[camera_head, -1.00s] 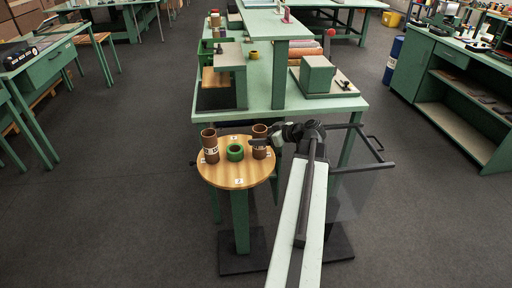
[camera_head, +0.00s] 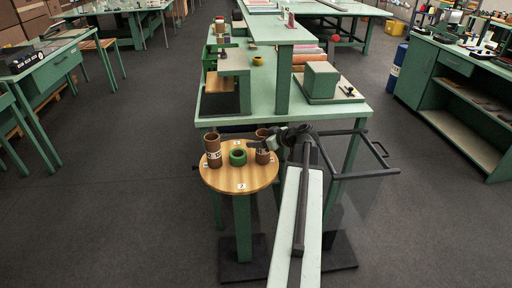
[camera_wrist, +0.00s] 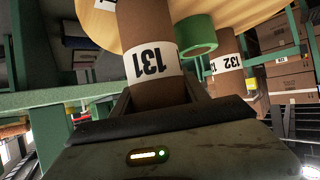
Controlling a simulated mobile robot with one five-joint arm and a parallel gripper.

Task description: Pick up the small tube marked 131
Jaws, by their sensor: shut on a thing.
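The tube marked 131 (camera_wrist: 147,25) is brown with a white label and fills the middle of the wrist view. In the head view it (camera_head: 262,147) is at the right side of the round wooden table (camera_head: 240,184). My gripper (camera_head: 256,146) is shut on it from the right; in the wrist view my gripper (camera_wrist: 158,100) has the tube's near part between its jaws. I cannot tell whether the tube's base touches the table. A second brown tube, marked 132 (camera_wrist: 227,66), stands on the left of the table in the head view (camera_head: 213,146).
A green ring (camera_head: 238,157) sits between the two tubes on the round table. A green workbench (camera_head: 285,108) with a raised shelf stands behind. A dark rail frame (camera_head: 350,174) is right of my arm. Grey floor is open at left.

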